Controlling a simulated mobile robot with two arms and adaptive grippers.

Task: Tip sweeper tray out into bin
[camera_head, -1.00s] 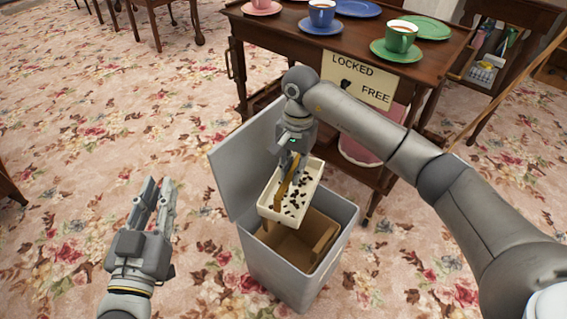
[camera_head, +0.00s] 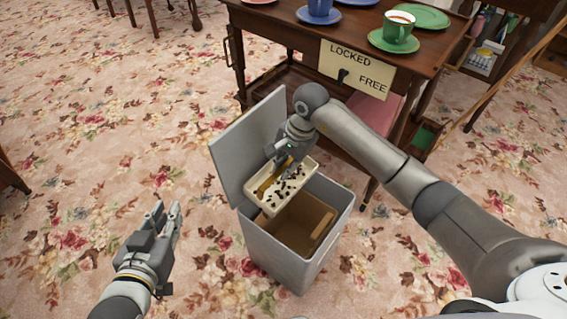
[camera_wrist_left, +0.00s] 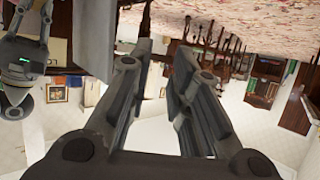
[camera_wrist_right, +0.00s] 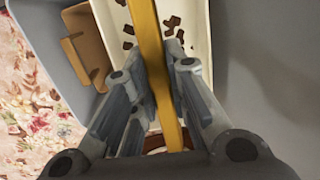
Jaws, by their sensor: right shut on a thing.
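The cream sweeper tray (camera_head: 268,207) hangs over the back left part of the open grey bin (camera_head: 275,256), with several dark bits still lying in it. My right gripper (camera_head: 284,171) is shut on the tray's yellow handle (camera_wrist_right: 158,60), which runs between its fingers in the right wrist view. The tray (camera_wrist_right: 200,42) looks slightly tilted there, with dark bits on both sides of the handle. The bin's lid (camera_head: 240,150) stands open behind the tray. My left gripper (camera_head: 166,214) is open and empty, left of the bin.
A brown insert (camera_head: 318,234) shows inside the bin. A wooden trolley (camera_head: 290,33) with cups, plates and a LOCKED/FREE sign (camera_head: 355,70) stands close behind the bin. Flowered carpet (camera_head: 90,150) lies clear to the left.

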